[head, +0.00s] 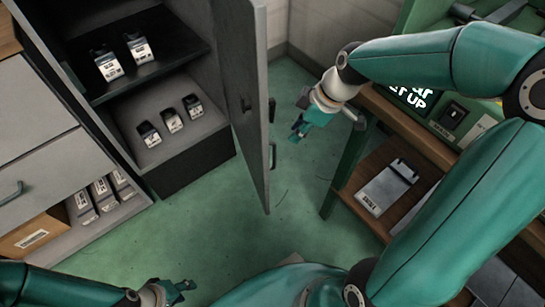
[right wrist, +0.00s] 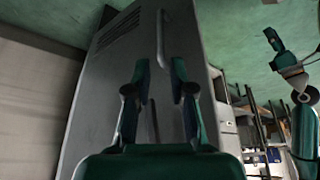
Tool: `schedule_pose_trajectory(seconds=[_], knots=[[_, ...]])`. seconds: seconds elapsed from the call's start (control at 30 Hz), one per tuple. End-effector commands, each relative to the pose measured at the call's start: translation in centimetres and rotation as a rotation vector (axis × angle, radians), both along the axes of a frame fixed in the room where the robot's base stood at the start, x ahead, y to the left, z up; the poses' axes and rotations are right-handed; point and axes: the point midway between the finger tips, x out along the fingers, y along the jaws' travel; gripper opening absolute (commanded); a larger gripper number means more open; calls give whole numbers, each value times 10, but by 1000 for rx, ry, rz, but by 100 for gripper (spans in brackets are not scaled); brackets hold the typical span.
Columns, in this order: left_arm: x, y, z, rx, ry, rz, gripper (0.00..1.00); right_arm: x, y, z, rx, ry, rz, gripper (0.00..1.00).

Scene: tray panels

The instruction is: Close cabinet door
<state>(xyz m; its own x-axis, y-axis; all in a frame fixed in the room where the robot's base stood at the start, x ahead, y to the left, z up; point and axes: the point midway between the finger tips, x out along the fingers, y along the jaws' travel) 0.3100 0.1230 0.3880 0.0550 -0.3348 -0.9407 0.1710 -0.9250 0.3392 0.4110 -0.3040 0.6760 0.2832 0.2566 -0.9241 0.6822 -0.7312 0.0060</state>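The grey cabinet (head: 160,183) stands at the upper left in the head view, with dark shelves inside. Its door (head: 238,75) is swung wide open, edge-on to the head camera, with a handle (head: 272,157) on its right face. My right gripper (head: 299,128) is to the right of the door, apart from it. In the right wrist view, the grey door (right wrist: 112,85) and its bar handle (right wrist: 160,40) are ahead of the right gripper (right wrist: 159,68), whose fingers are apart with nothing between them. My left gripper (head: 182,288) is low over the floor; its finger gap is unclear.
Several labelled boxes stand on the cabinet shelves. A drawer unit (head: 35,120) is at the left. A wooden workbench (head: 415,130) with a green machine and a lower shelf stands right, near my right arm. Green floor (head: 225,235) is clear between them.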

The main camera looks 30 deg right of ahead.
Motion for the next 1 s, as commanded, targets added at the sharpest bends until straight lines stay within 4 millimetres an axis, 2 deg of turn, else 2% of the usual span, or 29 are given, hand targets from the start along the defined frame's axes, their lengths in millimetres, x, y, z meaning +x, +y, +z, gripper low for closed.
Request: schedule_pose_trajectory(seconds=[0.03, 0.4, 0.6, 0.8, 1.0], knots=[[0, 0, -5, 0, 0, 0, 40, 2, 4, -11, 1, 4, 4, 23], [0, 0, -27, 0, 0, 0, 40, 25, 26, -86, 2, 6, 5, 23], [0, 0, -36, 0, 0, 0, 40, 36, 35, -118, 2, 4, 6, 23], [0, 0, -41, 0, 0, 0, 40, 42, 40, -135, 0, 2, 5, 23], [0, 0, -41, 0, 0, 0, 40, 44, 41, -138, 0, 0, 4, 23]])
